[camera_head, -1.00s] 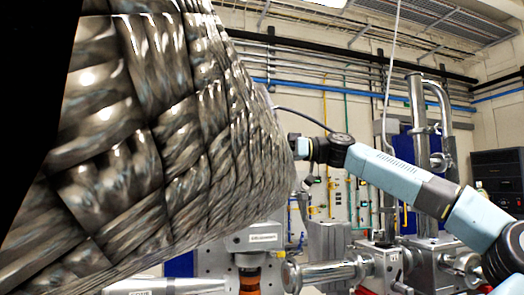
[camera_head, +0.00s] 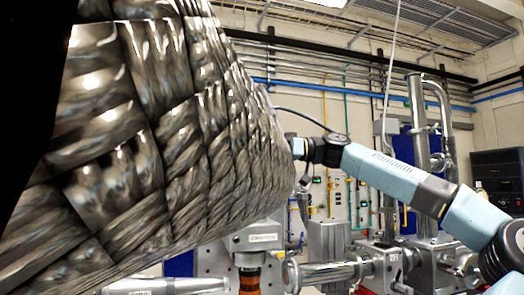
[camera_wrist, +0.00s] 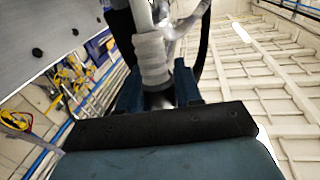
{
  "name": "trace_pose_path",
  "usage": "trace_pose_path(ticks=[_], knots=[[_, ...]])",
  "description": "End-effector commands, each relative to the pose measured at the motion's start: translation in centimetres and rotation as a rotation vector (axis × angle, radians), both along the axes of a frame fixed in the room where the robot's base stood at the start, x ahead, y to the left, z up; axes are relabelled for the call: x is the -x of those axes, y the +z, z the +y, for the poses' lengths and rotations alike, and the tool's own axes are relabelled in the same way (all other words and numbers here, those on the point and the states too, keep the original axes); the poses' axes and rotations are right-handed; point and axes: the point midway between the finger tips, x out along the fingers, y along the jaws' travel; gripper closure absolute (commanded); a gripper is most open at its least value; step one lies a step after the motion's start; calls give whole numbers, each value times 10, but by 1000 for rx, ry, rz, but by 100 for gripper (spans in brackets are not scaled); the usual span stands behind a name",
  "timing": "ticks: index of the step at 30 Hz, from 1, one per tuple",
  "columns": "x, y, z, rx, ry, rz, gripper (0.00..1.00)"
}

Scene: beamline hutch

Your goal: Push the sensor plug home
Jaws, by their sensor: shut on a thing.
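In the wrist view, a pale grey, ribbed cylindrical part (camera_wrist: 152,58), which looks like the sensor plug, stands between the two blue fingers of my gripper (camera_wrist: 160,88). The fingers are shut on it. Its far end runs up to the top edge among blurred pale and dark parts, so I cannot tell how it sits against a socket. In the head view my arm reaches in from the right, and its gripper end is hidden behind a big braided metal surface (camera_head: 150,130). The plug and its socket cannot be made out there.
The braided metal covers the left of the head view. Steel vacuum pipework (camera_head: 330,273) stands low in the middle, with a tall pipe (camera_head: 418,130) behind my arm. A grey panel (camera_wrist: 40,40) with bolts is close at the wrist view's upper left.

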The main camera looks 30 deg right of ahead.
Motion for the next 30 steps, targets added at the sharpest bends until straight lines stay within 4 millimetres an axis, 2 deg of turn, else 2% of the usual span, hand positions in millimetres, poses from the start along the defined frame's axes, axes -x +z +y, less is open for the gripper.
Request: trace_pose_path(ticks=[7, 15, 16, 21, 30], knots=[[-1, -26, 4, 1, 1, 2, 88], [-1, -28, 4, 2, -1, 1, 88], [-1, -28, 4, 2, -1, 1, 64], [-1, -28, 4, 2, -1, 1, 47], [0, -28, 3, 1, -1, 0, 45]])
